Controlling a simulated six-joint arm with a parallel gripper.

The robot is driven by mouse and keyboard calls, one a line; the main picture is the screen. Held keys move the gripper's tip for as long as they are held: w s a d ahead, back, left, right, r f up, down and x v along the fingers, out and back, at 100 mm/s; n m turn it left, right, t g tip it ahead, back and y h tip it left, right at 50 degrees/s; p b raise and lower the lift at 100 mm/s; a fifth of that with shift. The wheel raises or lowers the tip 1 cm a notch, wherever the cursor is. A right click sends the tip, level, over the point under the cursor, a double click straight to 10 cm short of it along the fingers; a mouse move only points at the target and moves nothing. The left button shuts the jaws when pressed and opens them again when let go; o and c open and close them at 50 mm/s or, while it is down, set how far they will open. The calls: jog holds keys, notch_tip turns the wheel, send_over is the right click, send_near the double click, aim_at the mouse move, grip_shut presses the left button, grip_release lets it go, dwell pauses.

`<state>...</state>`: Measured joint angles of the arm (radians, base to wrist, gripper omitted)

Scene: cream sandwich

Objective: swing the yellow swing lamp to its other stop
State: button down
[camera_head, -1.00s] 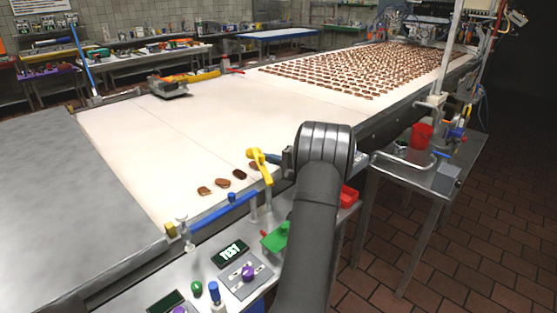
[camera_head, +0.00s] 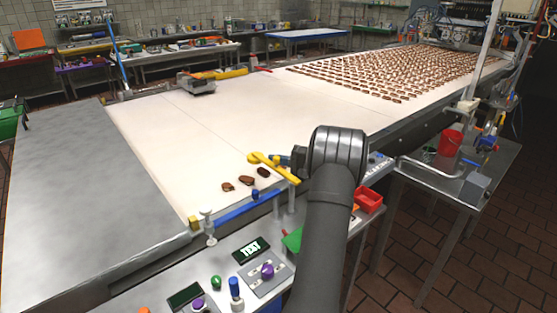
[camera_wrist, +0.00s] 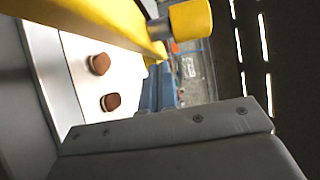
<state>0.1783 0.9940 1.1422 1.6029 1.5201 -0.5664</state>
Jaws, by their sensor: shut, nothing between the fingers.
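The yellow swing lamp (camera_head: 279,171) stands at the near edge of the white belt. Its arm slants from a post on the right up and left over the belt, with its rounded head at the left end. My gripper (camera_head: 280,159) is shut and empty, just behind the lamp arm and right of its head. I cannot tell whether they touch. In the wrist view, the lamp's yellow bar (camera_wrist: 95,18) crosses the upper left, with a yellow round knob beside it. My gripper's blue fingers (camera_wrist: 158,95) show below the bar, partly hidden.
Several brown sandwich pieces (camera_head: 246,181) lie on the belt (camera_head: 180,140) left of the lamp. A blue bar (camera_head: 248,209) runs along the belt's near edge. A control panel with a purple knob (camera_head: 267,271) is in front. A red bin (camera_head: 368,200) sits right of my arm.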

dwell(0.4)
jog(key=w+d, duration=0.2)
jog(key=d, duration=1.1)
jog(key=shift+w, duration=0.4)
jog(key=s+a, duration=0.1)
jog(key=a, duration=0.3)
jog(key=s+a, duration=0.1)
jog(key=a, duration=0.8)
jog(key=shift+s, duration=0.4)
